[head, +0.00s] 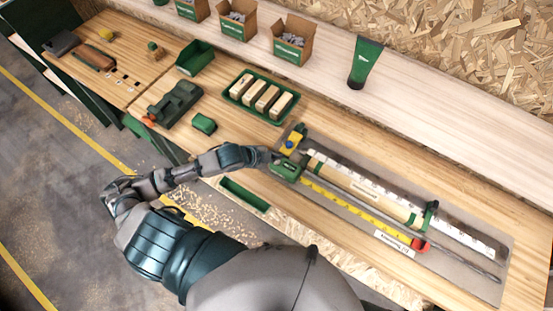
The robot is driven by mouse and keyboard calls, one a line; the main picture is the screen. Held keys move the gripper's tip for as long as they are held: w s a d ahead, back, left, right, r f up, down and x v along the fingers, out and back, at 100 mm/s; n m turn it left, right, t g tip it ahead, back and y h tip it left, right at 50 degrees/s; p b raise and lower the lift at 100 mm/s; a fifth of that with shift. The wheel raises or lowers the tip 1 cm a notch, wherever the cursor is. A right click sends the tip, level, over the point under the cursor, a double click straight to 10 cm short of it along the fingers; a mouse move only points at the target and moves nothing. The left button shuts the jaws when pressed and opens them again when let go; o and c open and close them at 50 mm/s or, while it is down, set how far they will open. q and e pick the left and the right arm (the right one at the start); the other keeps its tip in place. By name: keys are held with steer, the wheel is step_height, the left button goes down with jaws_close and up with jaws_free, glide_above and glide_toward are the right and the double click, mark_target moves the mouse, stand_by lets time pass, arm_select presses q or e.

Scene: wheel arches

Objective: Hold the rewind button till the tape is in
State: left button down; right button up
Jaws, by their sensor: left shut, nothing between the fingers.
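A green tape measure case (286,171) sits at the left end of a grey mat on the workbench. Its yellow tape (350,206) lies pulled out to the right along the mat, with a red and black piece (420,245) at its far end. A yellow block with a blue round spot (291,142) is just behind the case; I cannot tell which part is the rewind button. My left gripper (277,157) is shut and empty, close to the case and the yellow block. Whether it touches either is too small to tell. My right gripper is not in view.
A wooden bar (365,186), a white ruler (460,233) and a long drill bit (470,262) lie on the grey mat (500,283). A green tray of wooden blocks (242,103) stands behind. A green tube (366,62) stands on the back ledge.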

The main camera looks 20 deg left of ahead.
arm_select(q)
steer(key=shift+f, duration=0.25)
steer(key=shift+d+f, duration=0.1)
steer(key=shift+f, duration=0.45)
stand_by(0.6)
stand_by(0.4)
steer(key=shift+r+p, duration=0.95)
steer(key=shift+p, duration=0.25)
step_height(320, 180, up, 3)
steer(key=p, duration=0.3)
steer(key=shift+r, duration=1)
